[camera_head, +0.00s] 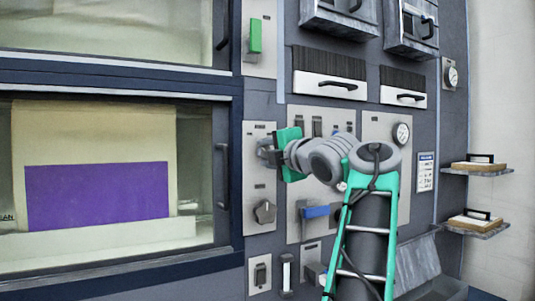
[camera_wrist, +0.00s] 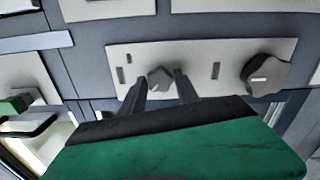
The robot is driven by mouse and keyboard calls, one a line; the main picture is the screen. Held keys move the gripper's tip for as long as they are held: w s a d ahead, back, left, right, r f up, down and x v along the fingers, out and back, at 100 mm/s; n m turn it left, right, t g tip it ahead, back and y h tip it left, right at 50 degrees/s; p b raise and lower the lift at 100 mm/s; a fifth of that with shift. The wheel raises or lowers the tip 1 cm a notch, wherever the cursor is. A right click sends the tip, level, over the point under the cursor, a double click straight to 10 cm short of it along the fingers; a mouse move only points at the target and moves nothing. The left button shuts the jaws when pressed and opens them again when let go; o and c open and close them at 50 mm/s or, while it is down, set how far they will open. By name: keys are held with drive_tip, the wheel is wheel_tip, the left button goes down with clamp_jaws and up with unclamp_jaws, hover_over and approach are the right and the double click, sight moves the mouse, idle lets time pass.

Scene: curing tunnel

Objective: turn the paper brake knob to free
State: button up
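A light panel plate (camera_head: 260,190) stands left of the middle in the head view. Its lower knob (camera_head: 265,212) is dark grey and faceted, and shows larger in the wrist view (camera_wrist: 267,73). A smaller grey knob (camera_wrist: 160,77) sits on the same plate in the wrist view. I cannot read which one is labelled paper brake. My gripper (camera_head: 268,151) is at the upper part of this plate and mostly hides the smaller knob in the head view. Its two dark fingers (camera_wrist: 160,84) are apart, one on each side of the smaller knob. I see no clear contact.
A windowed door with a handle (camera_head: 222,175) is close left of the plate. A green switch (camera_head: 255,36) is above. A blue lever (camera_head: 316,211) and a gauge (camera_head: 402,133) are to the right. Shelves (camera_head: 478,170) project at the far right.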

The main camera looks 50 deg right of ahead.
drive_tip(key=o, duration=0.3)
drive_tip(key=v, duration=0.7)
drive_tip(key=shift+s+b, duration=0.4)
